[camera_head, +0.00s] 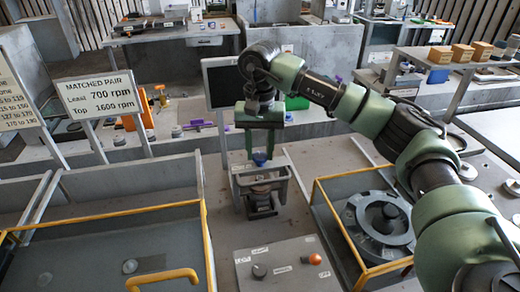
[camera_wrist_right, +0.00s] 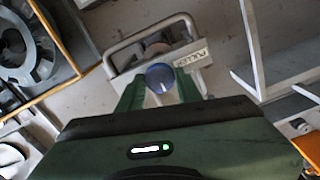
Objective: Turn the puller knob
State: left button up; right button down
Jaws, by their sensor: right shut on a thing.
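The puller (camera_head: 262,186) is a grey metal frame standing upright on the bench near the middle of the head view. Its blue knob (camera_head: 259,158) sits on top. In the right wrist view the round blue knob (camera_wrist_right: 159,76) lies between the green fingers, beside a label reading "PULLER" (camera_wrist_right: 190,58). My right gripper (camera_head: 260,150) points down over the puller and is shut on the knob, one finger on each side. The knob's lower part is hidden. My left gripper is not in view.
A yellow-edged bay with a dark round housing (camera_head: 383,222) is at right. A control box (camera_head: 285,266) with a black knob and an orange button is in front. A yellow-railed tray (camera_head: 95,262) is at left. A small monitor (camera_head: 220,82) and a "MATCHED PAIR" sign (camera_head: 99,95) stand behind.

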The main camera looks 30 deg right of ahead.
jog(key=m+b, duration=0.1)
jog(key=m, duration=0.3)
jog(key=m+b, duration=0.1)
jog(key=m, duration=0.5)
jog(key=shift+m, duration=0.4)
jog(key=m+b, duration=0.1)
jog(key=m, duration=0.9)
jog(key=shift+r+m, duration=0.1)
jog(key=shift+m, duration=0.3)
jog(key=c, duration=0.9)
grip_release()
jog(key=shift+c, duration=0.2)
jog(key=shift+r, duration=0.1)
